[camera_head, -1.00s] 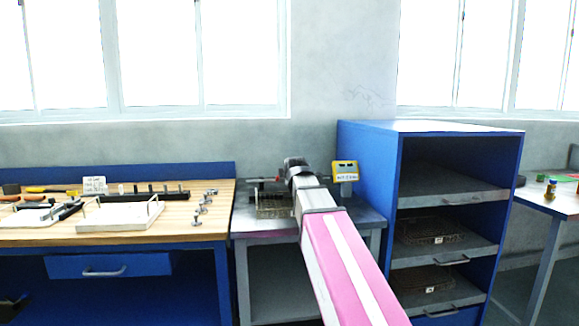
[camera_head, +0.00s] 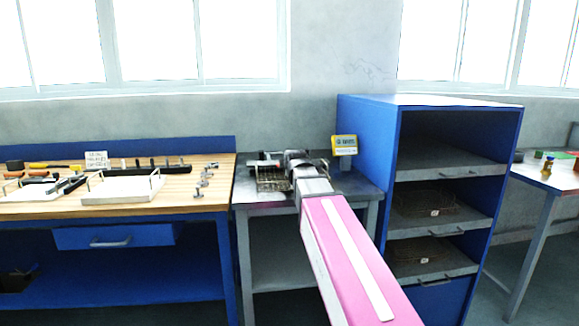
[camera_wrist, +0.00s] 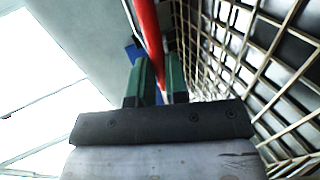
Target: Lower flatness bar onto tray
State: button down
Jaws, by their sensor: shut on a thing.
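My gripper (camera_wrist: 158,88) has two green fingers and is shut on a red bar, the flatness bar (camera_wrist: 147,35), in the wrist view. The bar runs up and away from the fingers. A wire mesh tray (camera_wrist: 262,65) fills the right side of that view, close beside the bar. In the head view the mesh tray (camera_head: 273,184) lies on a small grey table, and my gripper is over its far side. My wrist hides part of the tray and most of the bar there. I cannot tell whether the bar touches the mesh.
A small yellow display (camera_head: 345,145) stands behind, right of my gripper. A blue cabinet (camera_head: 362,150) with shelves holding round mesh pieces rises close on the right. A wooden workbench (camera_head: 218,178) with tools and a white tray (camera_head: 122,190) is on the left.

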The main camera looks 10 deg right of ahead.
jog(key=c, duration=1.1)
grip_release()
jog(key=shift+f, duration=0.15)
jog(key=shift+s, duration=0.1)
jog(key=v, duration=1)
jog(key=shift+s+r, duration=0.25)
jog(key=shift+s, duration=0.05)
